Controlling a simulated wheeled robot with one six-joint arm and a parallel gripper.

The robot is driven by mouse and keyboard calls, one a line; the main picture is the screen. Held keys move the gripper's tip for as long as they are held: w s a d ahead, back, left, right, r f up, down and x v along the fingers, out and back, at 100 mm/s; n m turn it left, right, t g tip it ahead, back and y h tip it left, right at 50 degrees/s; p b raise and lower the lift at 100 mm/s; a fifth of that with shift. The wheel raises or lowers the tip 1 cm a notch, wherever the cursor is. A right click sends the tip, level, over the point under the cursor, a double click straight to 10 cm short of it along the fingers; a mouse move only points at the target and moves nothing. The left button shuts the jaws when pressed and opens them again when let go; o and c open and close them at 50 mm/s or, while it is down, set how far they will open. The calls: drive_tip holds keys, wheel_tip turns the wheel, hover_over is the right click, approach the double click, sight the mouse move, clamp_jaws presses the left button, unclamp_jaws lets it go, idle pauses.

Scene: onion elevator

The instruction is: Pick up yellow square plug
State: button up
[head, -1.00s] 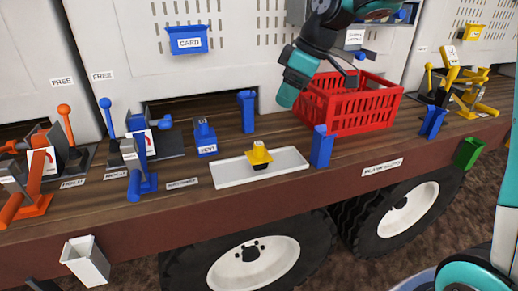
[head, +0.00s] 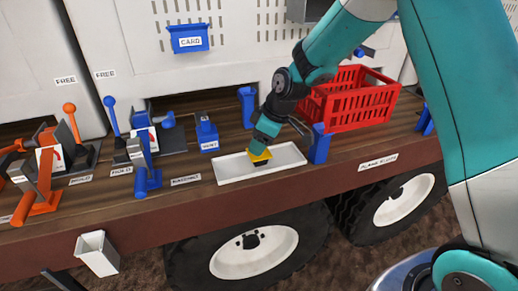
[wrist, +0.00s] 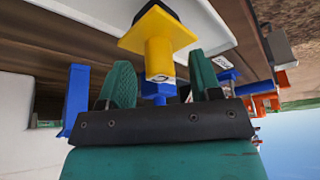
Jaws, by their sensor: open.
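The yellow square plug (head: 260,156) sits on the white tray (head: 233,172) on the wooden deck. In the wrist view the plug (wrist: 158,38) shows a square yellow flange with a narrower yellow post pointing toward my gripper. My gripper (wrist: 162,80) is open, its two teal fingers on either side of the post's end. I cannot tell whether either finger touches it. In the head view my gripper (head: 266,147) is right above the plug and hides its upper part.
A red crate (head: 350,100) stands behind and right of the tray. A blue post (head: 318,145) stands at the tray's right end, another blue post (head: 247,108) behind it. A blue block (head: 207,135) is to the left. The deck's front edge is close to the tray.

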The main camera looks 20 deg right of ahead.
drive_tip(key=shift+w+a+f, duration=0.15)
drive_tip(key=shift+f, duration=0.5)
drive_tip(key=c, duration=1)
drive_tip(key=shift+r, duration=0.15)
